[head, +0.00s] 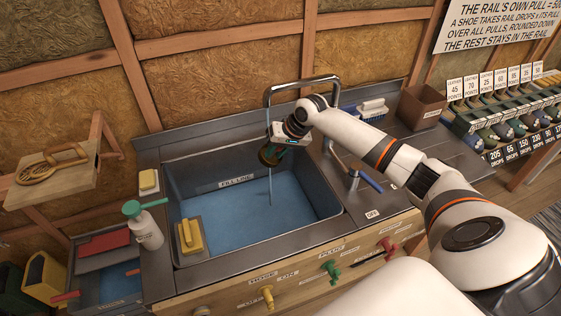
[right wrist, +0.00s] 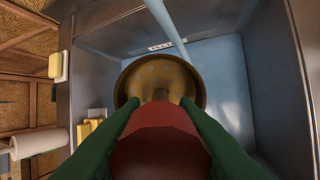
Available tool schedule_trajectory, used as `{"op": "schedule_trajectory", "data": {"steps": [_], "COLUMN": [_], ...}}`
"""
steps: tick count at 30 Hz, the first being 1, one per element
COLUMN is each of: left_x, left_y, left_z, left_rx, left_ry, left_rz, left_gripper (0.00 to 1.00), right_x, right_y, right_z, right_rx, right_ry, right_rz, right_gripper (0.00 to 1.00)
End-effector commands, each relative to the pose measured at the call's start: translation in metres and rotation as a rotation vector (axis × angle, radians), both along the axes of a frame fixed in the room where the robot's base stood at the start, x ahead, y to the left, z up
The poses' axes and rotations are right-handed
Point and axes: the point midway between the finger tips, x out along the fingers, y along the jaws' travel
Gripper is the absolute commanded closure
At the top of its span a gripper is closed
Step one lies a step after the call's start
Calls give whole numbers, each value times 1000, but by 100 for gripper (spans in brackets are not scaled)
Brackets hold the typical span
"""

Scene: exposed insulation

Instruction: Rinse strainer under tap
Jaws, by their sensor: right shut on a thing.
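My right gripper (head: 276,150) is over the sink (head: 216,238), below the arched metal tap (head: 300,83). In the right wrist view its green fingers (right wrist: 160,106) are shut on the red handle (right wrist: 158,140) of the strainer. The strainer's round brownish bowl (right wrist: 142,78) is beyond the fingertips. It shows small and dark in the head view (head: 267,158). A thin water stream (head: 270,188) falls below the strainer. In the right wrist view the stream (right wrist: 164,18) comes down to the bowl's far rim; I cannot tell whether it enters the bowl. My left gripper is out of view.
A yellow sponge (head: 190,237) sits on a tray at the sink's front left corner. A blue-handled lever (head: 369,181) is right of the sink. Coloured knobs (head: 330,268) line the front panel. A brown box (head: 422,106) stands behind my arm.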

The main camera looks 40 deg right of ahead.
Motion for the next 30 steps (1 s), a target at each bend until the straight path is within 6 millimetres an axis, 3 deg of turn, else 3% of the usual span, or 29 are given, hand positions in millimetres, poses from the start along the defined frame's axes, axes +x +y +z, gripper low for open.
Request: {"op": "schedule_trajectory", "data": {"steps": [2,13,30], "left_x": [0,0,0], "left_y": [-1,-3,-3], "left_z": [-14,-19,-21], "left_rx": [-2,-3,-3], "left_ry": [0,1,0], "left_rz": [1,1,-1], "left_gripper": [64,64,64], "right_x": [8,39,45], "right_y": [0,-5,-5], "right_z": [-5,-8,-8], "right_rx": [1,2,1], "right_ry": [-3,-1,0], "right_rz": [0,-1,0], "right_gripper": [97,97,97]}}
